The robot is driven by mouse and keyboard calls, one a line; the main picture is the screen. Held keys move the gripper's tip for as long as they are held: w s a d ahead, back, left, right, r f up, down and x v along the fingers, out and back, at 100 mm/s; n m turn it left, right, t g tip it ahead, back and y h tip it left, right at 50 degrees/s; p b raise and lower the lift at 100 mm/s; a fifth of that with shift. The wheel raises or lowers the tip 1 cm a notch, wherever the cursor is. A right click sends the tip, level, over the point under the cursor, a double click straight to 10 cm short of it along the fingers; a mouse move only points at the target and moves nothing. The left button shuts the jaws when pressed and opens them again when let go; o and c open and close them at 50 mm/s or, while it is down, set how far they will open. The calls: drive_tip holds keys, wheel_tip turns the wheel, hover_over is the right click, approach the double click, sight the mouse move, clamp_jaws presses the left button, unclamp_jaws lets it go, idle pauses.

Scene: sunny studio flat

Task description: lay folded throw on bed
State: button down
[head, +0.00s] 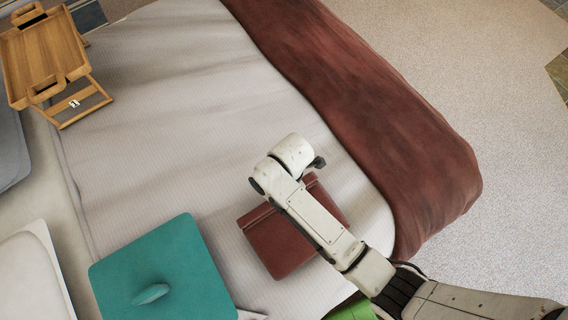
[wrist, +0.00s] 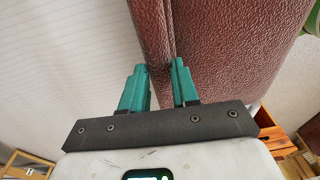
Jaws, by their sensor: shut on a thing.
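The folded throw (head: 272,243) is a reddish-brown, block-like bundle with a raised ridge along its top. In the head view it is over the near part of the bed (head: 190,100), partly covered by my arm. I cannot tell whether it rests on the white cover or hangs just above it. In the wrist view, the teal fingers of my gripper (wrist: 163,72) are closed on the ridge of the throw (wrist: 235,45), one finger on each side. In the head view my fingertips are hidden behind my wrist.
A brown blanket (head: 370,110) lies across the bed's right end. A teal square item with a knob (head: 185,255) is at lower left. A wooden tray (head: 45,52) on legs stands at upper left. A green thing (head: 352,309) is at the bottom edge. The bed's middle is clear.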

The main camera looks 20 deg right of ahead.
drive_tip(key=shift+f, duration=0.1)
drive_tip(key=c, duration=0.8)
unclamp_jaws()
drive_tip(key=shift+c, duration=0.2)
wheel_tip(320, 180, up, 12)
drive_tip(key=d, duration=0.1)
drive_tip(key=shift+w+d+p, duration=0.15)
drive_tip(key=shift+w+p, duration=0.3)
drive_tip(key=s+d+r+m+t+h, duration=0.1)
drive_tip(key=s+d+m, duration=1.3)
drive_tip(key=m, duration=0.6)
drive_tip(key=d, duration=0.2)
drive_tip(key=shift+s+d+m+t, duration=0.25)
drive_tip(key=shift+d+m+t, duration=0.15)
